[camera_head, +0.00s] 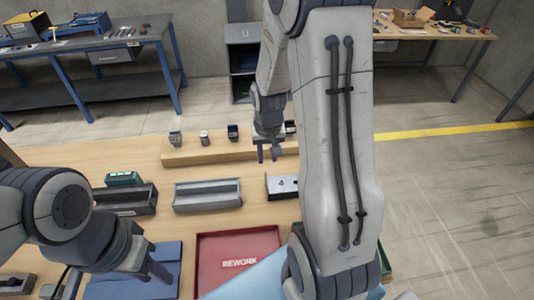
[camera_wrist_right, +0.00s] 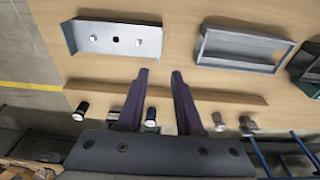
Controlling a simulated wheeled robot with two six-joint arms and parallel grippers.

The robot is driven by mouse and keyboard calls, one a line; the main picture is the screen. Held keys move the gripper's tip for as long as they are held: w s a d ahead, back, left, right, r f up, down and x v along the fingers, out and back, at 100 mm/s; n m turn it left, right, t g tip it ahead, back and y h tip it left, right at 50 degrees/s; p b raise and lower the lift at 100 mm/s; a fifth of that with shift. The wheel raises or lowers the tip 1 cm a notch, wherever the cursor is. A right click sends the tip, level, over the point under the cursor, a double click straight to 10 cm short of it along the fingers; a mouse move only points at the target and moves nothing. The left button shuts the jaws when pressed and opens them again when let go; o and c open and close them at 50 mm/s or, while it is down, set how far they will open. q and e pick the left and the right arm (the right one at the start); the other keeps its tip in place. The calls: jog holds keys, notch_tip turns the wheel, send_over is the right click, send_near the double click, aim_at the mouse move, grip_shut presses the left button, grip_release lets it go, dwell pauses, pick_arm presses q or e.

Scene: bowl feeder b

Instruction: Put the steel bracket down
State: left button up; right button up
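The steel bracket (camera_wrist_right: 115,40), a pale metal piece with a raised edge and small round features, lies on the wooden table. In the head view the bracket (camera_head: 280,187) is partly hidden behind my right arm. My right gripper (camera_wrist_right: 160,74) is open, with nothing between its fingers. In the head view the right gripper (camera_head: 268,153) hangs above the table near the wooden ledge, just beyond the bracket and apart from it. My left gripper (camera_head: 155,270) is low over the blue mat at the front left; its finger gap is not clear.
A grey open tray (camera_head: 208,196) sits left of the bracket. A dark bin (camera_head: 125,200) with a green part stands further left. A red REWORK tray (camera_head: 238,250) lies in front. A wooden ledge (camera_head: 205,154) carries several small parts. Bare table lies between the trays and the ledge.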

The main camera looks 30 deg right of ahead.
jog(key=s+a+r+n+y, duration=0.1)
jog(key=s+a+r+n, duration=0.25)
jog(key=a, duration=0.45)
jog(key=s+a+r+n, duration=0.2)
jog(key=a+r, duration=0.2)
jog(key=a, duration=0.4)
jog(key=s+a+r+n+g, duration=0.1)
jog(key=s+a+r+n, duration=0.2)
jog(key=s+a+n, duration=0.4)
jog(key=s+a, duration=0.2)
jog(key=s, duration=0.5)
jog(key=shift+g+y, duration=0.3)
jog(key=shift+y, duration=0.1)
notch_tip(320, 180, down, 6)
jog(key=b, duration=0.5)
jog(key=shift+r+b, duration=0.25)
jog(key=shift+b, duration=0.1)
